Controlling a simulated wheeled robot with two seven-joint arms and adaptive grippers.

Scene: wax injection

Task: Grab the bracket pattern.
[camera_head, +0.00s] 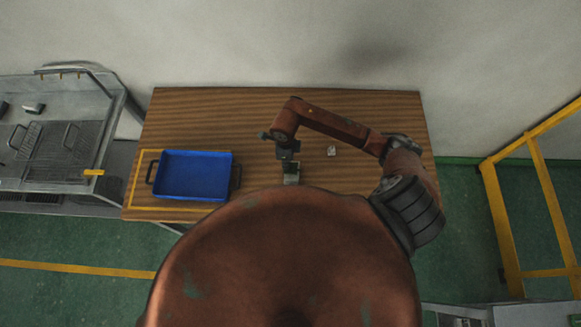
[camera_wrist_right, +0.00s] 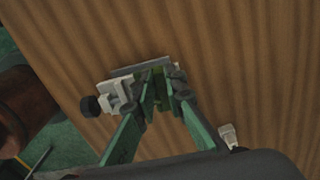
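My right gripper (camera_wrist_right: 158,82) points down at the table, with its green fingers close together at a grey metal fixture (camera_wrist_right: 116,92) with a black knob. An olive-green patch shows between the fingertips; I cannot tell whether it is a held part or the finger pads. In the head view the right gripper (camera_head: 290,164) is over the table's middle, near its front edge. A small whitish piece (camera_head: 332,150) lies to its right, and also shows in the right wrist view (camera_wrist_right: 228,135), partly hidden. I cannot tell which piece is the bracket pattern. My left gripper is out of view.
A blue tray (camera_head: 194,152) with dark handles sits on the left of the wooden table (camera_head: 210,108), inside a yellow outline. A grey metal unit with racks (camera_head: 60,140) stands further left. A yellow frame (camera_head: 500,215) stands on the right. The table's back strip is clear.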

